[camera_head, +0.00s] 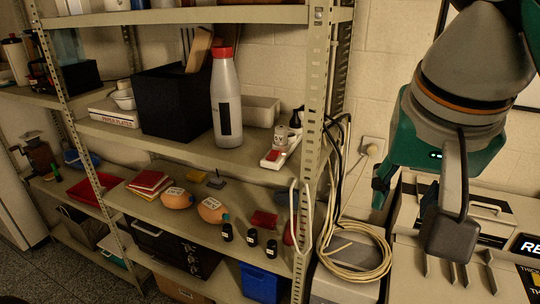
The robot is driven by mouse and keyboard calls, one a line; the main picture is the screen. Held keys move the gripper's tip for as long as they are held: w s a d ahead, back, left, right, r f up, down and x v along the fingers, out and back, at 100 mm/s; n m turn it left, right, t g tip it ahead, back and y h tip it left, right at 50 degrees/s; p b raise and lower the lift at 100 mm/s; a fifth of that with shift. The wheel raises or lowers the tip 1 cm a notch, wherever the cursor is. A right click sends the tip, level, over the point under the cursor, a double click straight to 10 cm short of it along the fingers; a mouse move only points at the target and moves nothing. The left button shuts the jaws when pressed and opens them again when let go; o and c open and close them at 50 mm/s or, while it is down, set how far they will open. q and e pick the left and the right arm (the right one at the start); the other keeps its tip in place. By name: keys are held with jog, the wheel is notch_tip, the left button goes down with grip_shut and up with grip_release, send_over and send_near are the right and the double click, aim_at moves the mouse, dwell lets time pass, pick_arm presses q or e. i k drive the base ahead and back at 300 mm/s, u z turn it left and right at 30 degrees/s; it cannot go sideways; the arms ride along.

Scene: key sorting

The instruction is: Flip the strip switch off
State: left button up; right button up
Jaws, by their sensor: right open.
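A white power strip (282,148) lies on the middle shelf at its right end, beside the metal post. Its red switch (273,155) is at the near end, and plugs sit in the far part. Whether the switch is on or off is too small to tell. My right gripper (414,215) comes in from the upper right, pointing down. It is open and empty, well to the right of the strip and apart from it. My left gripper is out of view.
The shelf post (316,120) stands between the strip and my right gripper, with hanging cables beside it. A white bottle with a red cap (226,105) stands left of the strip.

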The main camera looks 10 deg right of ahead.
aim_at(273, 154)
jog(key=u, duration=0.7)
jog(key=i, duration=1.3)
jog(key=z, duration=0.8)
